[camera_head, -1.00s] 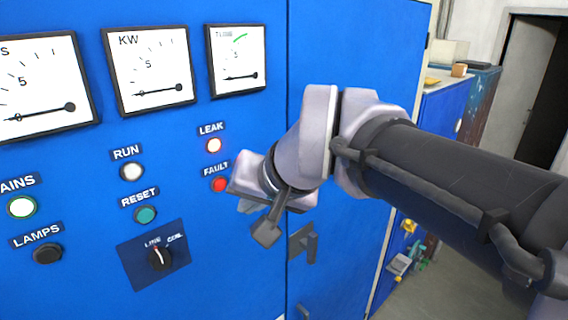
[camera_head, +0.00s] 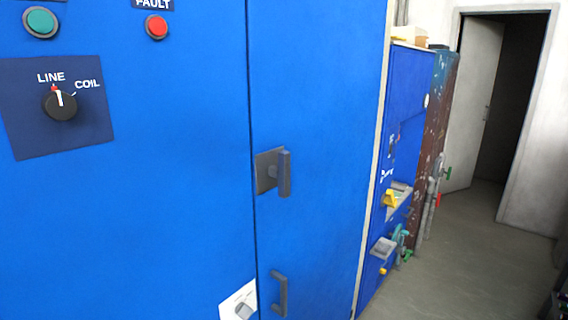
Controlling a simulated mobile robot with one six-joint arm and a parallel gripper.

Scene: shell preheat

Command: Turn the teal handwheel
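A small teal part (camera_head: 401,236), possibly the teal handwheel, shows on the far side of the blue cabinet, low on the equipment by the passage. It is small and partly hidden, so its full shape cannot be told. A green part (camera_head: 408,254) is just below it. My gripper and arm are not in view.
A blue cabinet (camera_head: 190,210) with a grey latch (camera_head: 282,172) and handle (camera_head: 279,292) fills the left. A selector knob (camera_head: 60,103) points near LINE. A yellow part (camera_head: 390,198) sits beyond. Open floor (camera_head: 455,245) leads to a doorway.

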